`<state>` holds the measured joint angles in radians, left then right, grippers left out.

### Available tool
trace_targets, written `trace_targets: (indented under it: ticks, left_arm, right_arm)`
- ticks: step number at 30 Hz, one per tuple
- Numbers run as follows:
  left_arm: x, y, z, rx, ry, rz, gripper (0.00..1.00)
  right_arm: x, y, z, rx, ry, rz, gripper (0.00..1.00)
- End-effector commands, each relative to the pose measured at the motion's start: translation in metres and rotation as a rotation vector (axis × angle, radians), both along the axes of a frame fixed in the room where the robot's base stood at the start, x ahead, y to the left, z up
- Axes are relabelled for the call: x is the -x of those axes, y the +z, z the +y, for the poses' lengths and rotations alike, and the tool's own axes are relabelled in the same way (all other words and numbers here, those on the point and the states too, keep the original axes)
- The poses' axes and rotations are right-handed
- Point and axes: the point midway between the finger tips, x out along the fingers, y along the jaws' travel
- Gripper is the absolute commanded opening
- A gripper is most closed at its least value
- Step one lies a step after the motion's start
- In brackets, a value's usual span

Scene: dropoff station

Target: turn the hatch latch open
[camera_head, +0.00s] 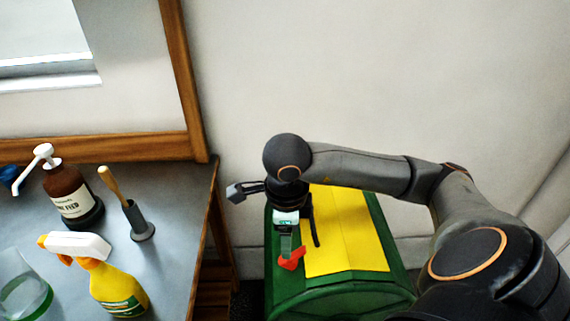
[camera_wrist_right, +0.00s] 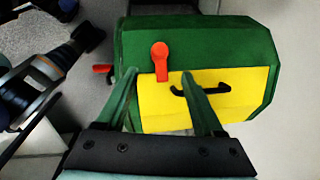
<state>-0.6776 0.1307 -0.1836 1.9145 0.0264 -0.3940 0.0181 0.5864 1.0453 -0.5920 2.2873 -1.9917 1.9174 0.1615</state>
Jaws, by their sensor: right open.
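The hatch is a yellow panel (camera_head: 345,235) on a green box with cut corners; it also shows in the right wrist view (camera_wrist_right: 235,95). The latch (camera_wrist_right: 160,62) is a red-orange lever with a round end, lying over the yellow panel's edge; it also shows in the head view (camera_head: 291,260). A black handle (camera_wrist_right: 213,90) is on the panel beside it. My right gripper (camera_wrist_right: 157,77) is open, and the latch appears between its fingers in the right wrist view. I cannot tell whether they touch it. My left gripper is in neither view.
A grey table (camera_head: 185,215) at left holds a brown pump bottle (camera_head: 72,195), a yellow spray bottle (camera_head: 118,290), a wooden-handled tool in a grey holder (camera_head: 140,228) and a clear cup (camera_head: 22,295). A plain wall (camera_head: 400,85) stands behind the green box (camera_head: 340,300).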

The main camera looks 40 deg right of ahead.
Motion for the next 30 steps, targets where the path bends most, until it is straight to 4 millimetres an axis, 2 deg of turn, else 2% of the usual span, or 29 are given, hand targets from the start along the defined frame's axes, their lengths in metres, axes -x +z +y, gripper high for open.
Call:
trace_targets:
  ticks: [3, 9, 15, 20, 27, 30]
  left_arm:
    - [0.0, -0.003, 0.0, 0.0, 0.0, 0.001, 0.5]
    - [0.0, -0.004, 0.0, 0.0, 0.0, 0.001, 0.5]
    - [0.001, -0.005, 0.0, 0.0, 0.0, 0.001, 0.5]
    - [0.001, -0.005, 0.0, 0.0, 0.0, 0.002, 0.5]
    - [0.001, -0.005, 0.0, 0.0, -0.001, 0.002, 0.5]
    - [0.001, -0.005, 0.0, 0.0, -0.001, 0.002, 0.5]
  right_arm:
    - [0.0, -0.027, -0.002, -0.001, -0.002, 0.008, 0.69]
    - [-0.004, -0.067, -0.005, -0.004, 0.0, 0.008, 0.69]
    - [-0.007, -0.093, -0.007, -0.005, 0.001, 0.005, 0.69]
    - [-0.008, -0.1, -0.008, -0.004, 0.002, 0.003, 0.69]
    - [-0.008, -0.101, -0.007, -0.005, 0.002, 0.002, 0.69]
    - [-0.008, -0.101, -0.007, -0.005, 0.002, 0.002, 0.6]
